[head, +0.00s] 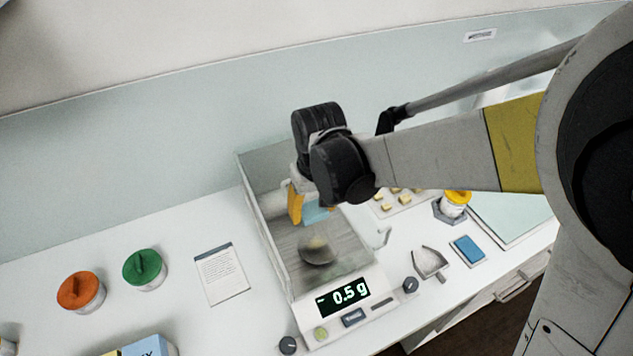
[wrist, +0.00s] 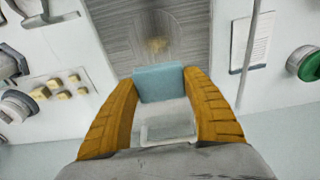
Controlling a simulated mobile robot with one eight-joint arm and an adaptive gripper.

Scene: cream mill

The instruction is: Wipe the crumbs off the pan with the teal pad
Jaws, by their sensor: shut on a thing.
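My gripper (head: 307,211) is shut on the teal pad (head: 317,214), which also shows between its orange fingers in the wrist view (wrist: 160,84). The pad is at the back part of the balance, within the outline of its clear-walled box, and appears raised above the floor. The round pan (head: 318,257) lies in front of it, apart from the pad. Pale yellow-brown crumbs (head: 315,243) lie on the pan; they show as a small heap in the wrist view (wrist: 156,45). The balance display (head: 343,297) reads 0.5 g.
Clear walls (head: 262,235) stand around the pan. To the left are a printed card (head: 221,274), a green-lidded jar (head: 144,268) and an orange-lidded jar (head: 80,291).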

